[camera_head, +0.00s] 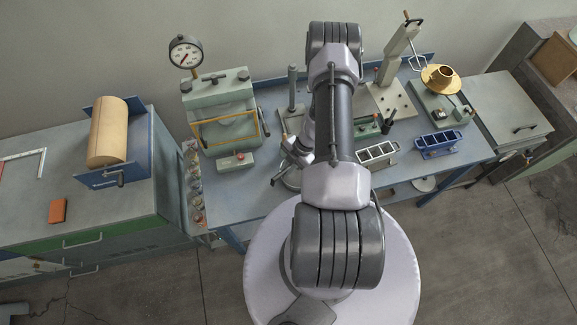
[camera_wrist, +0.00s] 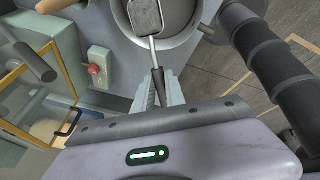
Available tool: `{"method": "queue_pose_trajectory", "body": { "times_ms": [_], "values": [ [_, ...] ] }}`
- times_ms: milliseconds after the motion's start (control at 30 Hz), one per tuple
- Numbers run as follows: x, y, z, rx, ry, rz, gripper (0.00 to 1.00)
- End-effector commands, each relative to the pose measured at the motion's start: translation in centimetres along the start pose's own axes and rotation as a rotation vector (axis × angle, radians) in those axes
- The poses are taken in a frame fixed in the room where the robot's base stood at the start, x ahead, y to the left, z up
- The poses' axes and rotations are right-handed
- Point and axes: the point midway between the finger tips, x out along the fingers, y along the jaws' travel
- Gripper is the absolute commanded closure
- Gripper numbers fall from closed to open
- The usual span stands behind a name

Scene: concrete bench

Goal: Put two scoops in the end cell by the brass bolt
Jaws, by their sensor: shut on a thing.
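My gripper (camera_wrist: 158,88) is shut on the dark handle of a metal scoop (camera_wrist: 146,18). In the wrist view the scoop's head lies over a round grey bowl (camera_wrist: 196,36), which is cut off by the top edge. I cannot tell whether the scoop holds material or touches the bowl. In the head view my arm partly hides the gripper and bowl area on the blue bench. A grey mould with several open cells (camera_head: 378,154) stands right of my arm, and a similar blue mould (camera_head: 438,145) stands farther right. The brass bolt is too small to make out on either.
A press with a dial gauge (camera_head: 220,110) and a small red-button box (camera_head: 236,162) stand left of my arm. A balance with a brass pan (camera_head: 428,78) and a tall stand (camera_head: 400,55) are at the back right. The bench's front right is mostly clear.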

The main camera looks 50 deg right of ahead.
Motion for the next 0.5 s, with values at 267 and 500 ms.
{"method": "queue_pose_trajectory", "body": {
  "times_ms": [267, 500],
  "values": [
    [1.16, -0.49, -0.42, -0.016, -0.088, -0.007, 1.00],
    [0.87, -0.20, -0.72, -0.028, -0.143, -0.006, 1.00]
  ]
}}
